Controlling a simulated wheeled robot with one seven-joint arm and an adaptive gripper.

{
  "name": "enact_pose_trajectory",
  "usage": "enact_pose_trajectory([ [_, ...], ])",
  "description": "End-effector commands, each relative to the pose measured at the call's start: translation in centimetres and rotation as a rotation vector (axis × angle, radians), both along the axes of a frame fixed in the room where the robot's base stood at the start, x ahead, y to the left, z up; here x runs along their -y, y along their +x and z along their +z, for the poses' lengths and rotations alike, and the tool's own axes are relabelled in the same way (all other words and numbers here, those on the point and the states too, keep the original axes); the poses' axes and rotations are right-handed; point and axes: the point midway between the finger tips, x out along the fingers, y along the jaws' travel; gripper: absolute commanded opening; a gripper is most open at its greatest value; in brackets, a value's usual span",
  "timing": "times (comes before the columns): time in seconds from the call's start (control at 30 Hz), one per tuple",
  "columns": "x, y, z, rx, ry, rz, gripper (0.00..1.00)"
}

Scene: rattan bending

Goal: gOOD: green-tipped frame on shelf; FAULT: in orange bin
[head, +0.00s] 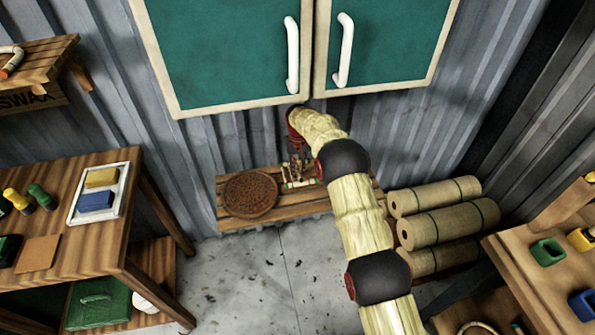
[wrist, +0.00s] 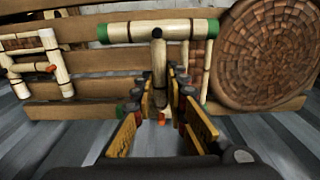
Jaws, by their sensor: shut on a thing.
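A green-tipped frame (wrist: 135,32) of pale rattan shows in the wrist view, with a crossbar green at both ends. My gripper (wrist: 168,84) is shut on its middle stem, and the fingers hide part of it. Whether the frame rests on the slatted shelf (wrist: 95,88) or hangs just in front of it, I cannot tell. No orange bin shows.
A round woven disc (head: 250,194) takes up the shelf's left part in the head view. Green cabinets (head: 225,55) hang above. Rolled bundles (head: 435,226) are stacked at right. Workbenches stand left (head: 75,245) and right (head: 530,285). The floor (head: 265,275) in front is clear.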

Motion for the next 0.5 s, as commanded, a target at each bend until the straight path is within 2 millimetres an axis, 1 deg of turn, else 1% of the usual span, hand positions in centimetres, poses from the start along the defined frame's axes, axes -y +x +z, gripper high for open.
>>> enact_pose_trajectory([
  [0.27,-0.2,0.1,-0.9,0.0,0.0,0.002,0.0],
  [0.5,-0.1,0.0,-3.2,-0.002,-0.001,0.001,0.0],
])
